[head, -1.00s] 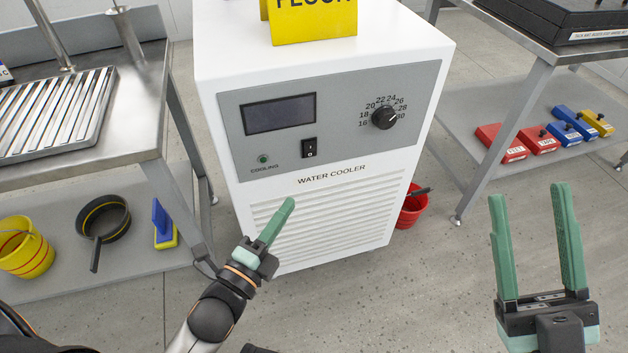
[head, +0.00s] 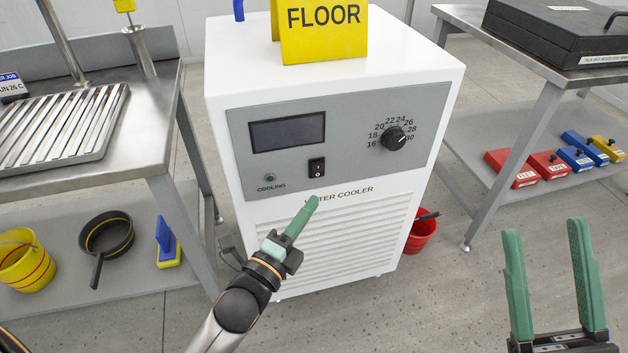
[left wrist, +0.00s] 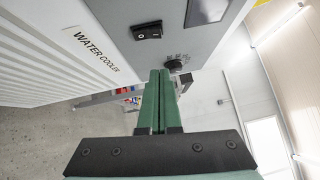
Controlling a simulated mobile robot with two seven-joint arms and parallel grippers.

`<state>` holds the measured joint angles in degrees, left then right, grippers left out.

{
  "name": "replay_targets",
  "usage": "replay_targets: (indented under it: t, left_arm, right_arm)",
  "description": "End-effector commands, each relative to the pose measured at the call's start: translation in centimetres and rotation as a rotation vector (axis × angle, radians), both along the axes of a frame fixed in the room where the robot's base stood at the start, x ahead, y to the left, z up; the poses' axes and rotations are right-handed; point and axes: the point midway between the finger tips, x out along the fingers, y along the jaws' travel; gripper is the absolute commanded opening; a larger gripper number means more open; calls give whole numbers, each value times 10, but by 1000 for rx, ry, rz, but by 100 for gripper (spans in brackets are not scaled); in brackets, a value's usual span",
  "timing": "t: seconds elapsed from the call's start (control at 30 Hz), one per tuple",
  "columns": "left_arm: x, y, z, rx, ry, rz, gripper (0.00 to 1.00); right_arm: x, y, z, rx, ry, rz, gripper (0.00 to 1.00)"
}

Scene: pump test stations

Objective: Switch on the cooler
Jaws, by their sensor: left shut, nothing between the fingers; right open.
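The white water cooler (head: 330,215) stands in the middle of the head view. Its grey panel has a dark, blank display (head: 287,132), a black rocker switch (head: 317,167), a small green lamp (head: 269,178) marked COOLING and a black dial (head: 394,138). The switch also shows in the left wrist view (left wrist: 147,30). My left gripper (head: 314,200) is shut and empty. In the head view its tips appear just below the switch, over the WATER COOLER lettering; they look apart from the switch. My right gripper (head: 545,228) is open and empty at the lower right.
A yellow FLOOR sign (head: 323,35) stands on the cooler. A steel bench (head: 150,150) is at left, with a yellow bucket (head: 25,262) and black pan (head: 107,236) on its lower shelf. A red bucket (head: 421,235) is beside the cooler. Another table (head: 540,60) is at right.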

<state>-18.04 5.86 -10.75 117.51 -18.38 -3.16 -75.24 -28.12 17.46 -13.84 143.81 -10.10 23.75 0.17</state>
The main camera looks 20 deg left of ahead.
Motion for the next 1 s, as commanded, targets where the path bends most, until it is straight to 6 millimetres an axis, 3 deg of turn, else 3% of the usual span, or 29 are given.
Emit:
replay_targets:
  t: [0.27, 0.43, 1.0]
  left_arm:
    - [45, -9, 4, 0, -3, 0, 0]
    - [63, 7, 6, 4, -2, -1, 0]
    - [73, 14, 10, 1, 3, -1, 0]
  right_arm:
    - [1, 1, -15, 6, 16, 12, 57]
    - [1, 3, -23, -6, 16, 13, 57]
    - [1, 4, -23, -8, 14, 10, 57]
